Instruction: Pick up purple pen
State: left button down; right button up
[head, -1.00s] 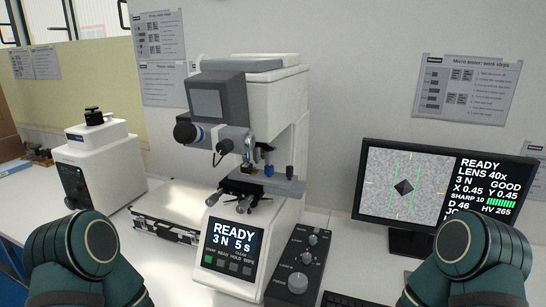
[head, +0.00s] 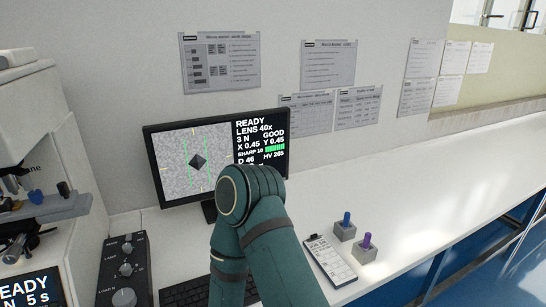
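The purple pen (head: 367,240) stands upright in a small grey block holder (head: 365,254) on the white bench, right of the middle in the head view. A blue pen (head: 347,219) stands in a similar grey holder (head: 344,232) just behind and to its left. One of my green arms crosses the middle of the view, left of the pens and in front of the monitor. Neither gripper's fingers show. Nothing visible touches the purple pen.
A clipboard (head: 330,261) with a printed sheet lies left of the holders. The monitor (head: 183,163), a keyboard (head: 188,292) and a knob box (head: 123,270) stand further left, beside the tester (head: 48,155). The bench (head: 440,170) is clear to the right, ending at a front edge.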

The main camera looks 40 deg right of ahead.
aim_at(367, 237)
jog(key=k+z, duration=0.1)
jog(key=z, duration=2.05)
jog(key=i+l+u, duration=0.45)
jog(key=l+u, duration=0.2)
jog(key=i+l+u, duration=0.2)
jog(key=l+u, duration=0.15)
jog(key=l, duration=0.1)
